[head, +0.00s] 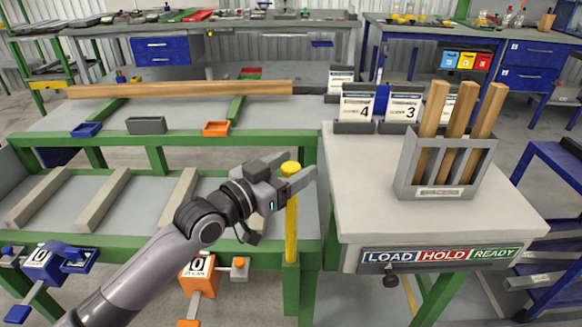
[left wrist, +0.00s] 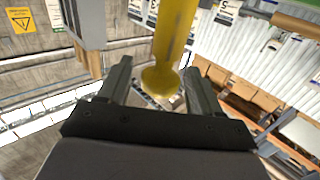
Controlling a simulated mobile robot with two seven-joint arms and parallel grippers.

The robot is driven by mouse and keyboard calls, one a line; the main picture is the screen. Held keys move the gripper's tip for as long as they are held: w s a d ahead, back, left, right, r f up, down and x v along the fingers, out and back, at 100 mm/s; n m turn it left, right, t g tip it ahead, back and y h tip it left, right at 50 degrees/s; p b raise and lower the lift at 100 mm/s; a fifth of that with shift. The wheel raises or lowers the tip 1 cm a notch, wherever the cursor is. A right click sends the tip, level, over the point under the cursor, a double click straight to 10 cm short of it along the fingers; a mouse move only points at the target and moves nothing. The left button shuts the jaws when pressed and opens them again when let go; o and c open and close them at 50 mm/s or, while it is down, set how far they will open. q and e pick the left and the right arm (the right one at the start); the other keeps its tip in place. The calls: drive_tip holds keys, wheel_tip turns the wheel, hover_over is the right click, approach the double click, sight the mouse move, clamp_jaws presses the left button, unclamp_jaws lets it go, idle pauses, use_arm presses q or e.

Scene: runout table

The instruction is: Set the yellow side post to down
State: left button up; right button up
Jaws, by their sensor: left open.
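The yellow side post (head: 291,222) stands upright in a green holder at the front right corner of the green-framed runout table, its rounded top raised above the table. My left gripper (head: 297,167) is open at the top of the post, with one finger on either side of it. In the left wrist view the yellow post (left wrist: 174,45) shows between the two open fingers (left wrist: 155,78). I cannot tell whether either finger touches it. My right gripper is not in view.
A long wooden board (head: 180,89) lies across the table's back. At right, a pale bench (head: 360,195) carries a rack (head: 443,191) of wooden sticks and number cards, close to the post.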

sight(287, 243)
use_arm(q)
clamp_jaws()
wheel_tip(287, 243, down, 17)
drive_tip(key=b, duration=1.2)
drive_tip(key=shift+f, duration=0.15)
drive_tip(key=shift+f+b, duration=0.35)
drive_tip(key=shift+f, duration=0.25)
drive_tip(key=shift+f+b, duration=0.5)
drive_tip(key=shift+f, duration=0.35)
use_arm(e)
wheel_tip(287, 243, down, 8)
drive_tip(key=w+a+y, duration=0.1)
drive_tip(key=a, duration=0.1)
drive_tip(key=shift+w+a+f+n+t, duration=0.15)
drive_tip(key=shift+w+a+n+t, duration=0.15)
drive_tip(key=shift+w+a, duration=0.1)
use_arm(q)
drive_tip(key=shift+f, duration=0.1)
unclamp_jaws()
